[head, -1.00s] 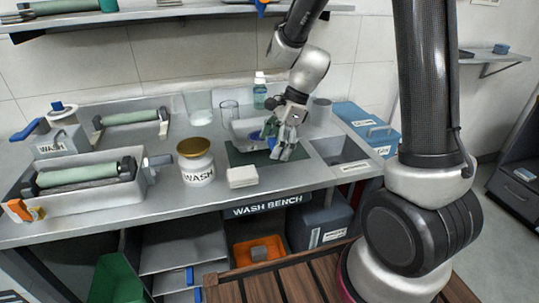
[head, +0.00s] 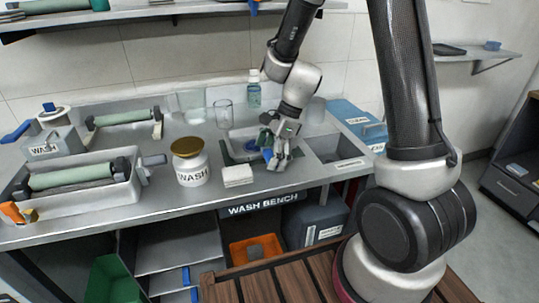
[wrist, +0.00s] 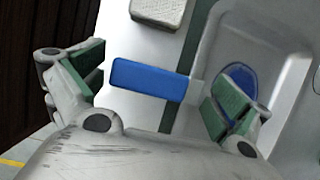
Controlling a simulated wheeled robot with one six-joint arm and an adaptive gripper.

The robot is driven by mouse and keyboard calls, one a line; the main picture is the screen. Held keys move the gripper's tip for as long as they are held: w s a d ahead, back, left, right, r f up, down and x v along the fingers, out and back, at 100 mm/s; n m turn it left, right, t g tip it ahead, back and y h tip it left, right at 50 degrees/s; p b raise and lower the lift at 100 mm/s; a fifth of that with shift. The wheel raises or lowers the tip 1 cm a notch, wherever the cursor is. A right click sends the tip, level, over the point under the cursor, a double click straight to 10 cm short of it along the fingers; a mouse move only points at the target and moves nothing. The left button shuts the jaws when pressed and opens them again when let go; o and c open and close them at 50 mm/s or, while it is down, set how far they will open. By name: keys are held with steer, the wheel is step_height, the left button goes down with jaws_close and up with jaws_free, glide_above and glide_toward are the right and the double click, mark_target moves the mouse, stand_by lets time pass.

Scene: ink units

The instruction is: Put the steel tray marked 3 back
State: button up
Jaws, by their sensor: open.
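In the wrist view the tray (wrist: 211,45) is at the right, with the blue disc (wrist: 240,82) inside. My gripper (head: 279,158) is over the front of the bench, just in front of the tray. In the wrist view my gripper (wrist: 155,82) is open, its green-padded fingers on either side of a blue tab (wrist: 149,80). No number 3 is readable.
A white block (head: 237,176) and a WASH jar (head: 193,172) stand left of my gripper. A glass (head: 223,114) and a soap bottle (head: 254,92) stand behind. A long tray with a roller (head: 95,197) fills the bench's left.

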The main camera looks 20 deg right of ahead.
steer(key=v, duration=1.2)
steer(key=s+d+r+n+t+h, duration=0.2)
steer(key=s+d+r+n, duration=0.3)
steer(key=s+n, duration=0.4)
steer(key=s+d+r+n+t+h, duration=0.2)
steer(key=s+d+r+n, duration=0.4)
steer(key=s+n, duration=0.3)
steer(key=s, duration=0.2)
steer(key=shift+s+d, duration=0.3)
steer(key=shift+d, duration=0.1)
